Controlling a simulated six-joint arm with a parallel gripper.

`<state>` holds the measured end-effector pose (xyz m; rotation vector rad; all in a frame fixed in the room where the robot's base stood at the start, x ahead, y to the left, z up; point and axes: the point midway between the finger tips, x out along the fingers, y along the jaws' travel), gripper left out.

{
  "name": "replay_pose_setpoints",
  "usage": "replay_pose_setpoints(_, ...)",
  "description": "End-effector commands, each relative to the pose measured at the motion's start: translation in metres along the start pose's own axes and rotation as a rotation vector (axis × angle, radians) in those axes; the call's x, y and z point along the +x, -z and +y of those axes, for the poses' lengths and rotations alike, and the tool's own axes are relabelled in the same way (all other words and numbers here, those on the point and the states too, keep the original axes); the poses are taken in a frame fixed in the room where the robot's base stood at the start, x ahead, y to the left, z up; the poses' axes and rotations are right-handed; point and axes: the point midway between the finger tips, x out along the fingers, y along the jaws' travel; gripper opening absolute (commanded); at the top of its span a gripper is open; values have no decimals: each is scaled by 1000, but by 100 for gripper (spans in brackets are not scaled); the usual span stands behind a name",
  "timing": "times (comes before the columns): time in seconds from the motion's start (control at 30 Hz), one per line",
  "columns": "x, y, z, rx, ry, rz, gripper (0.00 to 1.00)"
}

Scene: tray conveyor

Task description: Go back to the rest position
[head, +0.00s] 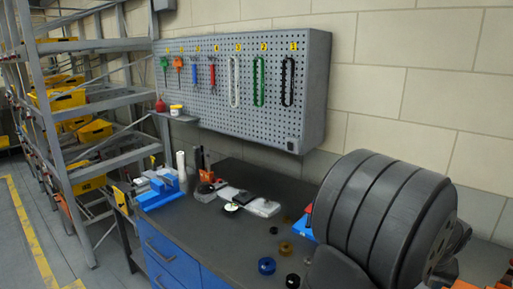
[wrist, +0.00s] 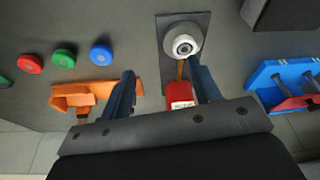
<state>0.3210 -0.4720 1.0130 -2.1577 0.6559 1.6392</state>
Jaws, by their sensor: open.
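My gripper (wrist: 163,88) shows in the wrist view with its two dark blue fingers spread apart. In the head view my gripper does not show. The large dark ribbed body at the right looks like part of my arm and hides some of the bench.
The dark bench (head: 200,228) carries a blue vise-like tool (head: 160,190) and several small round parts. A pegboard (head: 315,90) with hanging tools is on the wall. Yellow bins (head: 60,99) fill a rack at left. An orange holder (wrist: 85,95) and blue holder (wrist: 285,80) flank my gripper.

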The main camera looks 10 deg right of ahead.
Motion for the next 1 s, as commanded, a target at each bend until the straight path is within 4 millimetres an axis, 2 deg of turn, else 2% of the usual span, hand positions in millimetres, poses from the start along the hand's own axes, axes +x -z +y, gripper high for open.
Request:
replay_pose_setpoints(0.37,-50,-38,44,8,-2,1,57)
replay_pose_setpoints(1.0,-63,-142,118,449,-124,-7,57)
